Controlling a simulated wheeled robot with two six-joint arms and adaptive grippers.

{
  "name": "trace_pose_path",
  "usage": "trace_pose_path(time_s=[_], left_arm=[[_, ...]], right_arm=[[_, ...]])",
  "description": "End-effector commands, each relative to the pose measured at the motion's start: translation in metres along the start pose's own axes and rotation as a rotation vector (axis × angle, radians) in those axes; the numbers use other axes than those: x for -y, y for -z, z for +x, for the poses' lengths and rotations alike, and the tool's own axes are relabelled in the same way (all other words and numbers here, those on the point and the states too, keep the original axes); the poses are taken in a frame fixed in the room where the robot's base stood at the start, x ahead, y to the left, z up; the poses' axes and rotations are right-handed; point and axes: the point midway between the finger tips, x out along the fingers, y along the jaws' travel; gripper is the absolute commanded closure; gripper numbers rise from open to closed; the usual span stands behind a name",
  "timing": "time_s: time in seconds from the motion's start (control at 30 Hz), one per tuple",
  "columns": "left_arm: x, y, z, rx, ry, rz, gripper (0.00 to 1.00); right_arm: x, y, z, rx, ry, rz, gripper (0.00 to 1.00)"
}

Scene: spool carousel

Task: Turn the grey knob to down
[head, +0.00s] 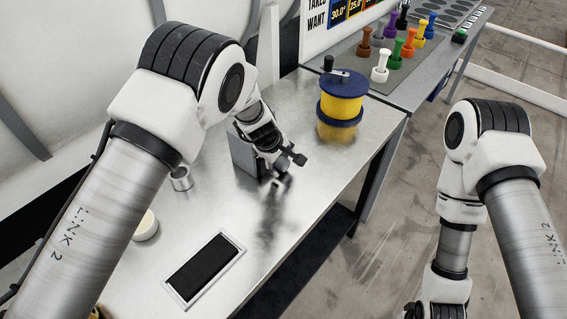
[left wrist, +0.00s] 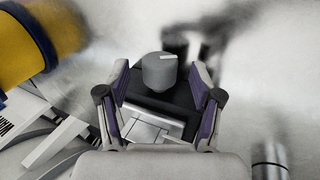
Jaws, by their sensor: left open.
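The grey knob (left wrist: 159,73) shows in the left wrist view as a short round cap with a white mark at its upper right edge. It sits on a dark block between the fingers of my left gripper (left wrist: 160,70). The fingers are open, one on each side, with a visible gap to the knob. In the head view my left gripper (head: 287,170) is low over the metal table, in front of a grey box (head: 243,157). I cannot make out the knob there. My right arm hangs at the right, its fingers beyond the bottom edge.
A yellow spool stack (head: 341,100) with blue flanges stands behind the left gripper on the table (head: 225,220). A metal cup (head: 181,179), a white round item (head: 146,226) and a dark framed panel (head: 204,268) lie nearer. Coloured pegs stand on the far bench.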

Motion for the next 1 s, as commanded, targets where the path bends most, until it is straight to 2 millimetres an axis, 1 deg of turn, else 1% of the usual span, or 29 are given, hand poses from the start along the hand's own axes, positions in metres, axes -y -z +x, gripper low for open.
trace_pose_path(time_s=[0.03,0.2,0.3,0.4,0.5,0.77,0.87,1.0], left_arm=[[-0.001,0.000,-0.013,-0.003,-0.002,0.000,0.34],[-0.001,0.001,-0.058,-0.003,-0.002,0.001,0.34],[0.000,0.000,-0.079,-0.002,-0.001,0.000,0.34],[0.000,0.000,-0.093,-0.002,0.000,0.000,0.34],[0.000,0.000,-0.099,0.000,0.000,0.000,0.34],[0.000,0.000,-0.099,0.000,0.001,-0.002,0.34],[0.001,-0.001,-0.099,0.005,0.003,-0.050,0.34],[0.008,-0.009,-0.100,0.041,0.057,-0.171,0.34]], right_arm=[[0.000,0.000,0.000,0.000,0.000,0.000,0.43],[0.000,0.000,0.000,0.000,0.000,0.000,0.43],[0.000,0.000,0.000,0.000,0.000,0.000,0.43],[0.000,0.000,0.000,0.000,0.000,0.000,0.43],[0.000,0.000,0.000,0.000,0.000,0.000,0.43],[0.000,0.000,0.000,0.000,0.000,0.000,0.43],[0.000,0.000,0.000,0.000,0.000,0.000,0.43],[0.000,0.000,0.000,0.000,0.000,0.000,0.43]])
